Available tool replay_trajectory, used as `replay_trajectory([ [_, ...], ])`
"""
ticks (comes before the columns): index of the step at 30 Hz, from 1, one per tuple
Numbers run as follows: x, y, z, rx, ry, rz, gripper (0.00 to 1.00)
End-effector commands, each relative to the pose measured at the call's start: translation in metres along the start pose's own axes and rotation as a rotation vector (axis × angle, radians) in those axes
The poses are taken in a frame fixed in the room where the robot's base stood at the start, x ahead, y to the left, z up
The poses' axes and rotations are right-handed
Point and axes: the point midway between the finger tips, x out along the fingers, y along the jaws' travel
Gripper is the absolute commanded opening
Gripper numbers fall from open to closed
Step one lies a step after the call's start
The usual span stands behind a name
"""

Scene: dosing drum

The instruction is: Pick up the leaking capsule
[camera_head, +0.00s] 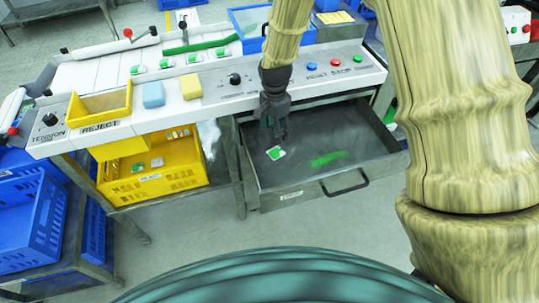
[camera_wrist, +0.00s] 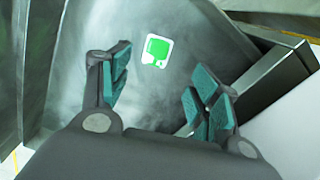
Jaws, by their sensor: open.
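A small white and green capsule (camera_head: 275,153) lies on the floor of the open grey drawer (camera_head: 375,140). A bright green smear (camera_head: 328,159) is on the drawer floor to its right. My gripper (camera_head: 276,135) is over the drawer, just behind the capsule in the head view. In the wrist view, the capsule (camera_wrist: 157,50) lies beyond the fingertips, between their lines, and nothing is between the teal-padded fingers (camera_wrist: 160,82). The gripper is open and apart from the capsule.
The drawer handle (camera_head: 345,184) and front wall stand nearest me. The control panel (camera_head: 335,68) edge is behind my gripper. A yellow reject crate (camera_head: 150,180) holding capsules is left of the drawer. A yellow tray (camera_head: 100,103), blue sponge (camera_head: 153,94) and yellow sponge (camera_head: 190,87) sit on the ledge.

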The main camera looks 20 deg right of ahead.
Motion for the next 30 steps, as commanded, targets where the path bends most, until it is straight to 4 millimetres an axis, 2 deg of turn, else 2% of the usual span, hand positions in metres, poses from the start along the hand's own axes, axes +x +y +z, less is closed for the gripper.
replay_trajectory([
  [12,0.046,0.000,0.000,0.007,0.000,0.001,0.62],
  [20,0.058,0.001,0.001,0.005,0.000,0.001,0.62],
  [30,0.094,0.005,0.006,0.004,0.000,0.002,0.62],
])
